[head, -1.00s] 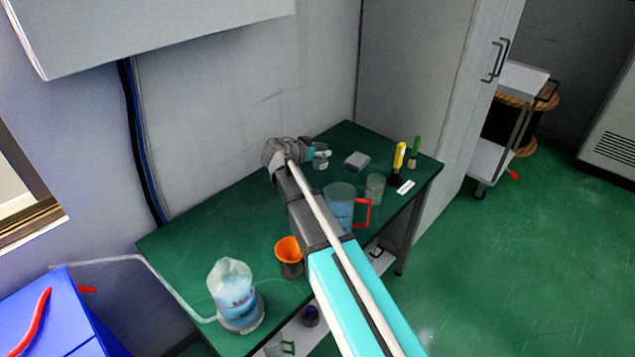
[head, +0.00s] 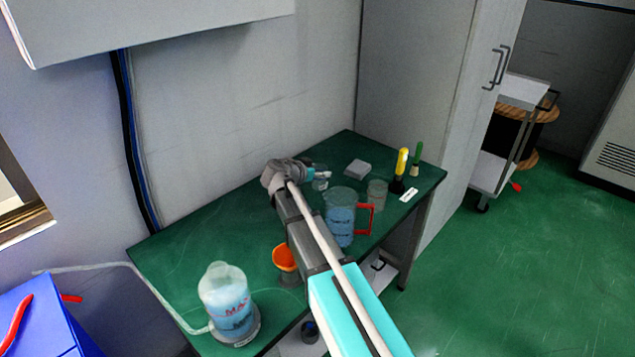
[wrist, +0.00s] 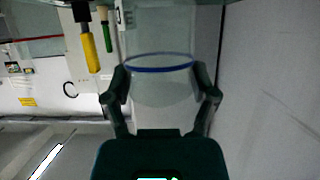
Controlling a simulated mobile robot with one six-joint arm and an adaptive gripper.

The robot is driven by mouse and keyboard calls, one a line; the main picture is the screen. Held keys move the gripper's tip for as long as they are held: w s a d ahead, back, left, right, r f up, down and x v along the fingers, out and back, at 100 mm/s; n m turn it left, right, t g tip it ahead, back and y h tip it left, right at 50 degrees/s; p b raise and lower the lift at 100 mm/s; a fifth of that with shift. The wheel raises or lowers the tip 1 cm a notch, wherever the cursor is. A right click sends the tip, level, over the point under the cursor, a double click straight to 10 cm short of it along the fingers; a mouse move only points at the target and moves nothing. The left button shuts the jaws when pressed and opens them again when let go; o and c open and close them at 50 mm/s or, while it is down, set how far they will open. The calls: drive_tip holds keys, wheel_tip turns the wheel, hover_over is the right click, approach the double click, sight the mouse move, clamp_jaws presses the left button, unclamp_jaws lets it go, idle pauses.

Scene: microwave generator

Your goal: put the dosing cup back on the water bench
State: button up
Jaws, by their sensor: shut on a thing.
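My gripper (head: 322,174) is over the far part of the green water bench (head: 190,240), near the wall. It is shut on a small clear cup (head: 320,184), which I take for the dosing cup. In the wrist view my gripper's fingers (wrist: 161,82) close on both sides of the clear cup (wrist: 163,90), which has a blue ring. The wrist view is turned upside down. My gripper partly hides the cup in the head view, and I cannot tell whether its base touches the bench.
A large jug (head: 341,215) with a red handle and a clear beaker (head: 376,194) stand close by on the right. A grey block (head: 358,168) and yellow (head: 401,165) and green (head: 416,158) tools are beyond. An orange funnel (head: 285,257) and a bottle (head: 228,300) are nearer.

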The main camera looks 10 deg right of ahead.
sight(319, 180)
drive_tip(key=shift+f+b, duration=1.85)
drive_tip(key=shift+f, duration=0.05)
drive_tip(key=shift+f, duration=0.15)
drive_tip(key=o, duration=1.1)
